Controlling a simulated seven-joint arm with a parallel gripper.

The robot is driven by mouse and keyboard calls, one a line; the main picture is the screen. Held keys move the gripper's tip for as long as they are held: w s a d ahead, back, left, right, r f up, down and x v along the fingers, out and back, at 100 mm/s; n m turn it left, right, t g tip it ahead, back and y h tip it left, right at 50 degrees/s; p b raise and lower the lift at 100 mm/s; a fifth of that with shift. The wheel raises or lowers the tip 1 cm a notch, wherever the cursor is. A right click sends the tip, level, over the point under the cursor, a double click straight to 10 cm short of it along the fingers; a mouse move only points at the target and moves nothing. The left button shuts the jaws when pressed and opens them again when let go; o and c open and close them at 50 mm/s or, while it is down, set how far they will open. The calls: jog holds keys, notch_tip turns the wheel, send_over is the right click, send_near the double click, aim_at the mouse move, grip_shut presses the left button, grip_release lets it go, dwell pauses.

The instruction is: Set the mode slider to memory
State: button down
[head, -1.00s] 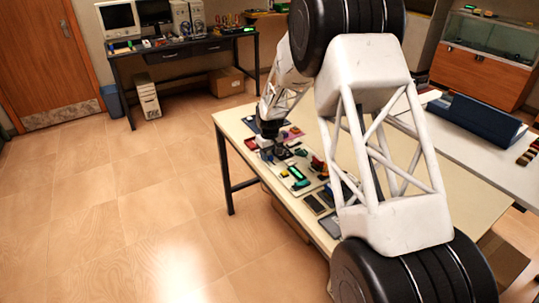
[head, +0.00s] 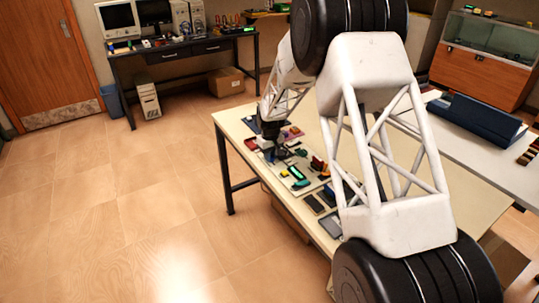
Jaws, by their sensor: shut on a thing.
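The panel (head: 289,181) carries a green display-like part (head: 297,172) and a red part (head: 317,164) to the right of the gripper. The slider's position and any labels cannot be read. My arm hides much of the table's right side.
The pale worktable (head: 400,262) also holds dark flat devices (head: 314,203) nearer the front and a dark board (head: 262,127) behind the gripper. A second table with a blue case (head: 475,122) stands at right. The floor (head: 130,200) at left is clear.

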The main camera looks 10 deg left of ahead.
jog(key=shift+s+d, duration=0.8)
jog(key=c, duration=1)
grip_release()
jog(key=shift+r, duration=0.1)
notch_tip(320, 180, up, 8)
